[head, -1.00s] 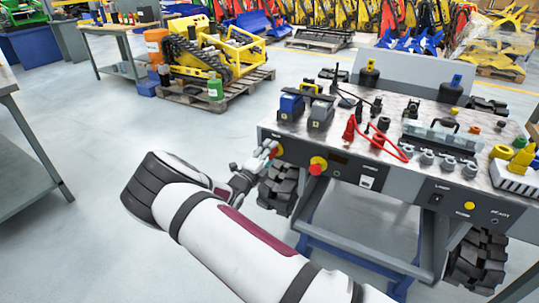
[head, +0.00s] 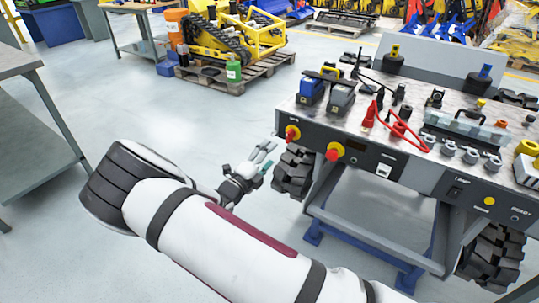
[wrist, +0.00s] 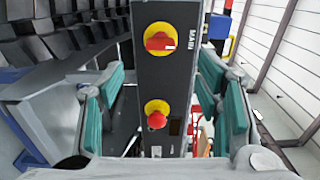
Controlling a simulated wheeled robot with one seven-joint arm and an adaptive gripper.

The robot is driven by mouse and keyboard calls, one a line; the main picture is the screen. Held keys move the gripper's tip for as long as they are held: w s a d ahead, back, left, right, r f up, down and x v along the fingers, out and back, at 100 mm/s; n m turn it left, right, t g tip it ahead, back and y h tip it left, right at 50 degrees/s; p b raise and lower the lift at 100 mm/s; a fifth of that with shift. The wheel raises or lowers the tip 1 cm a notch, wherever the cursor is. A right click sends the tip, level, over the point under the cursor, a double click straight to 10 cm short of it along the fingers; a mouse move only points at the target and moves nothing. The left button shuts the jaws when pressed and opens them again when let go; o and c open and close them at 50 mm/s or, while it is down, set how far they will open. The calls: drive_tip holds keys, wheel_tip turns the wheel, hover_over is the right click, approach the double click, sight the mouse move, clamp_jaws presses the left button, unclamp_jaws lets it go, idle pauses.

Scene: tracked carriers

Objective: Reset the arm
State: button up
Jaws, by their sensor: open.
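My gripper (head: 266,158) is open and empty, in front of and a little below the left end of the grey control panel (head: 408,178) on the cart. A red rotary switch on a yellow plate (head: 293,133) is at the panel's left end, clear of my fingers. A red button on a yellow base (head: 335,151) is to its right. In the wrist view, the switch (wrist: 159,38), beside the word MAIN, and the button (wrist: 156,114) show between my spread teal finger pads (wrist: 172,100). My white arm (head: 225,245) reaches in from the bottom.
Batteries (head: 340,98), red cables (head: 400,128) and connectors sit on the cart top. A grey table (head: 25,62) stands at left. Open floor (head: 150,110) lies between.

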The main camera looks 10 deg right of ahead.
drive_tip(key=s+d+r+m+g+h, duration=0.2)
drive_tip(key=s+d+r+m+g, duration=0.7)
drive_tip(key=m, duration=0.5)
drive_tip(key=s+d+r+m+g+y, duration=0.6)
drive_tip(key=s+r+m, duration=0.4)
drive_tip(key=s+m, duration=0.4)
drive_tip(key=s+a+r+m+t+y, duration=0.1)
drive_tip(key=s+a+r+m+y, duration=0.15)
drive_tip(key=s+m, duration=0.45)
drive_tip(key=s+a+r+m+t+y, duration=0.1)
drive_tip(key=s+a+m+y, duration=0.15)
drive_tip(key=s+m, duration=0.45)
drive_tip(key=s+a+r+m+t+y, duration=0.1)
drive_tip(key=s+a+r+m+y, duration=0.2)
drive_tip(key=s, duration=0.8)
wheel_tip(320, 180, up, 17)
drive_tip(key=d+t+p, duration=0.1)
drive_tip(key=t+p, duration=0.2)
drive_tip(key=p, duration=1.3)
drive_tip(key=shift+w, duration=0.2)
